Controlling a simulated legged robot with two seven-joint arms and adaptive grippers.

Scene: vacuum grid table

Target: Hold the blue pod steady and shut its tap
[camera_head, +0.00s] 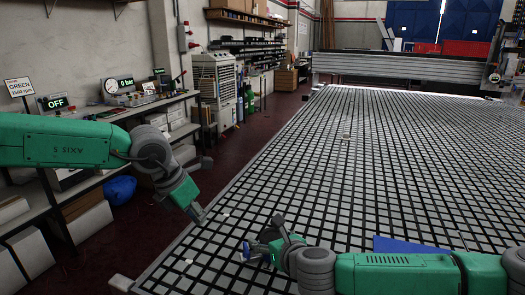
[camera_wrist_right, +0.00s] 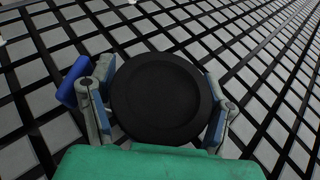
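My right gripper (camera_head: 262,246) is low over the near left of the grid table. In the right wrist view its two fingers (camera_wrist_right: 160,112) stand on either side of the pod's round black top (camera_wrist_right: 165,92) and appear to rest against it. Blue shows in narrow strips beside the black top, and a blue cylindrical part (camera_wrist_right: 73,82) sticks out at left, beyond the left finger; it may be the tap. A bit of blue also shows beside the gripper in the head view (camera_head: 246,250). My left gripper (camera_head: 198,214) points down near the table's left edge, apart from the pod; its finger gap is unclear.
The grid table (camera_head: 400,150) is mostly clear, with a few small pale pieces (camera_head: 346,135) on it. A blue panel (camera_head: 400,245) lies behind my right arm. At left are a bench with a gauge reading 0 bar (camera_head: 118,86) and an OFF display (camera_head: 55,102).

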